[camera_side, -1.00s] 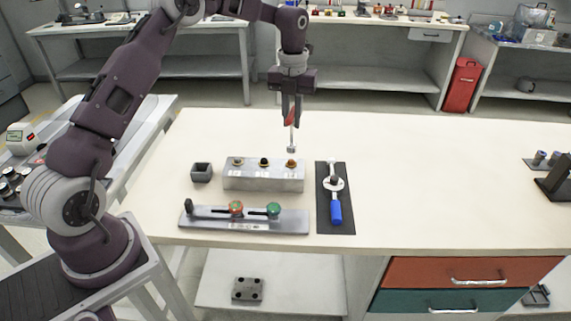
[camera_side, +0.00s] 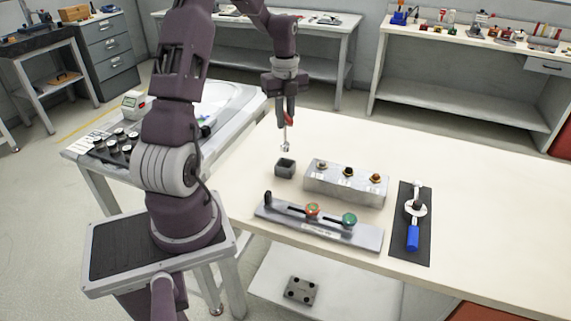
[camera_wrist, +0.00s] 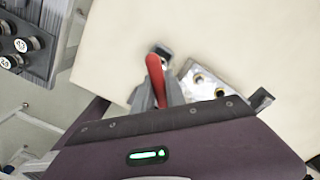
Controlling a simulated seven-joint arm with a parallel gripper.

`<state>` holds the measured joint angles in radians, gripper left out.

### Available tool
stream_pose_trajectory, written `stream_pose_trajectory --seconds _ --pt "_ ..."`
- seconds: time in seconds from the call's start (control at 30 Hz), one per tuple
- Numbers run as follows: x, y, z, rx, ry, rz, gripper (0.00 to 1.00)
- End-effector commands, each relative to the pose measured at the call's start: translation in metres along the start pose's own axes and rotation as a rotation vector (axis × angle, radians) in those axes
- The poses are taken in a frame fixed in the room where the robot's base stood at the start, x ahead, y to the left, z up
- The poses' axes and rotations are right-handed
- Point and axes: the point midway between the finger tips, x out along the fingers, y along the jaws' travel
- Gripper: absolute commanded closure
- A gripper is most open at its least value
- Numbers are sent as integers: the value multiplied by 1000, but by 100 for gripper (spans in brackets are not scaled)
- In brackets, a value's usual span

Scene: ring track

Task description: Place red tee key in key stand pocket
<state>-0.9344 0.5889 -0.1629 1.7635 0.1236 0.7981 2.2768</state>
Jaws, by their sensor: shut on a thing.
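My gripper (camera_side: 286,120) is shut on the red tee key (camera_side: 285,138). The key hangs down with its silver shaft and socket end below the fingers. In the wrist view the red handle (camera_wrist: 155,75) shows between the fingers. The key stand (camera_side: 285,170), a small dark grey box with an open pocket on top, stands on the bench. The key's lower end is above it in the side view, apart from it by a small gap. In the wrist view the stand (camera_wrist: 161,50) shows just past the red handle, partly hidden by it.
A silver block (camera_side: 345,186) with several brass-coloured fittings stands right of the stand. In front lies a slotted metal plate (camera_side: 320,226) with a red and a green knob. A blue-handled tool (camera_side: 413,236) lies on a black mat (camera_side: 401,245).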

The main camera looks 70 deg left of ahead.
Motion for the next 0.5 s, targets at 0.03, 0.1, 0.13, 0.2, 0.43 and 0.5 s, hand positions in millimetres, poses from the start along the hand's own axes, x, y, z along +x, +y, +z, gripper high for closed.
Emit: stream_pose_trajectory --seconds 0.03,0.1,0.13,0.2,0.43,0.5 --pt "14 1 -2 1 5 5 100" --pt "30 0 -1 2 4 4 100" --pt "35 0 -1 2 4 4 100" --pt "45 0 -1 3 3 4 100" --pt "82 0 -1 5 2 2 100" --pt "83 0 -1 6 1 1 100"
